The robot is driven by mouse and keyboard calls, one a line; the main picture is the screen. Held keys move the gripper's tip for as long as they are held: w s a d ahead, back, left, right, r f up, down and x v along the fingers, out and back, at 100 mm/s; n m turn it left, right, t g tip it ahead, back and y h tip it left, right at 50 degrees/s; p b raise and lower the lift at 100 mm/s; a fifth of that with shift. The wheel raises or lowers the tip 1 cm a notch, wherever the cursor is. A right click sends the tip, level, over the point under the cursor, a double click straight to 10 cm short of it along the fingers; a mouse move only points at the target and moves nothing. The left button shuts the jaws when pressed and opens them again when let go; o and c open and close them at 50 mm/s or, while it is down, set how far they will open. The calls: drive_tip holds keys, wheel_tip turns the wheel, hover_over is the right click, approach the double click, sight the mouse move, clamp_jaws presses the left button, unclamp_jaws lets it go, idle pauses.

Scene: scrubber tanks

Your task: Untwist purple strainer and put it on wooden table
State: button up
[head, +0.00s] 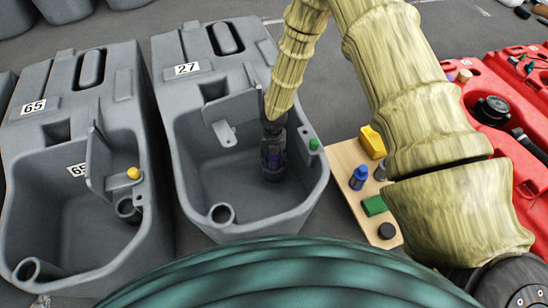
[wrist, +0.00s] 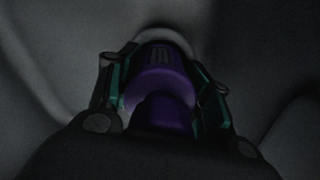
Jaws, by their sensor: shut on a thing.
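The purple strainer (wrist: 160,82) is between the fingers of my gripper (wrist: 162,88) in the dark wrist view. The fingers touch it on both sides, and a pale ring shows just behind it. In the head view my gripper (head: 273,150) points down inside the grey tank marked 27 (head: 188,125), near its right inner wall. Only a small dark purple patch of the strainer (head: 272,160) shows there. I cannot tell whether the strainer is still seated in its fitting. The wooden table (head: 345,160) stands right of the tank.
The table holds a yellow block (head: 372,142), a blue bottle (head: 358,177), a green block (head: 374,205) and a dark round piece (head: 386,231). A grey tank marked 65 (head: 20,150) stands left. Red tanks (head: 488,75) are right. My arm crosses above the table's right side.

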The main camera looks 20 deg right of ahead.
drive_tip(key=shift+r+p, duration=0.7)
idle(0.9)
drive_tip(key=shift+r+p, duration=2.7)
drive_tip(key=shift+r, duration=0.25)
drive_tip(key=shift+r+p, duration=2.75)
drive_tip(key=shift+r, duration=0.25)
drive_tip(key=shift+r+p, duration=2.65)
drive_tip(key=shift+r, duration=0.35)
wheel_tip(320, 180, up, 6)
drive_tip(key=p, duration=0.5)
